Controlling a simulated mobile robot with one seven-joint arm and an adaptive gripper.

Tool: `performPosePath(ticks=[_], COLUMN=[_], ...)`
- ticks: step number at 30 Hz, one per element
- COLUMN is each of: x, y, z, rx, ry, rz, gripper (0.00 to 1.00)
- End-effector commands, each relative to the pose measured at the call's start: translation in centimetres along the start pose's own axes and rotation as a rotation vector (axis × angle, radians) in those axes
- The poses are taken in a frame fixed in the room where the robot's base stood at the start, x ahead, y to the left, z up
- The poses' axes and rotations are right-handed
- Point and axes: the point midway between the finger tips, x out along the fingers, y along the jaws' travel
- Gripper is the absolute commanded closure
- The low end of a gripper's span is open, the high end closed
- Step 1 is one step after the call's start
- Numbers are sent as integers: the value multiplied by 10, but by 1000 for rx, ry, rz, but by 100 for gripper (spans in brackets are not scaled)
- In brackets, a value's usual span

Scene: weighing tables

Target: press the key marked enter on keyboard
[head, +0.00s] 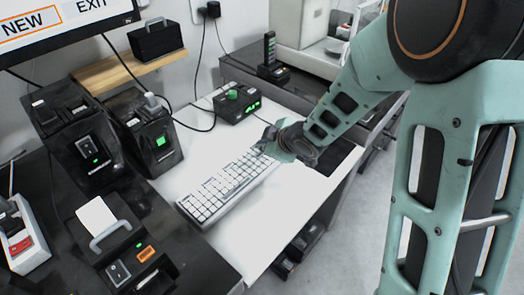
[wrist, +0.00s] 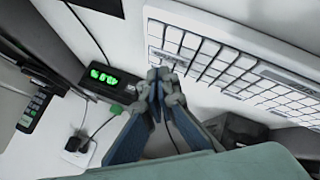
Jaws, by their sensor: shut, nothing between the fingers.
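The white keyboard (head: 222,190) lies on the white desk in the head view, running from lower left to upper right. It fills the upper right of the wrist view (wrist: 250,70). My gripper (head: 265,146) is at the keyboard's far right end. In the wrist view its fingertips (wrist: 160,76) are together and empty, close to the keyboard's edge keys. I cannot tell whether they touch a key. The key legends are too small and blurred to read, so I cannot pick out the enter key; my gripper hides part of that end in the head view.
A black box with a green display (head: 236,103) stands just behind the keyboard's far end, with cables near it. Black devices (head: 147,135) stand to the left. A dark pad (head: 338,158) lies to the right. The white desk (head: 268,218) is clear in front of the keyboard.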

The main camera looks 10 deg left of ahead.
Motion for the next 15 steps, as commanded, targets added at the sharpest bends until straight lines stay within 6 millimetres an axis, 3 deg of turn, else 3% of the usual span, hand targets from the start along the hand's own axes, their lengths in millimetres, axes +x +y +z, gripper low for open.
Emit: performPosePath(ticks=[7, 15], x=[-3, -22], y=[2, 16], z=[-2, -16], rx=[0, 0], ry=[0, 0], rz=[1, 1], gripper=[100, 100])
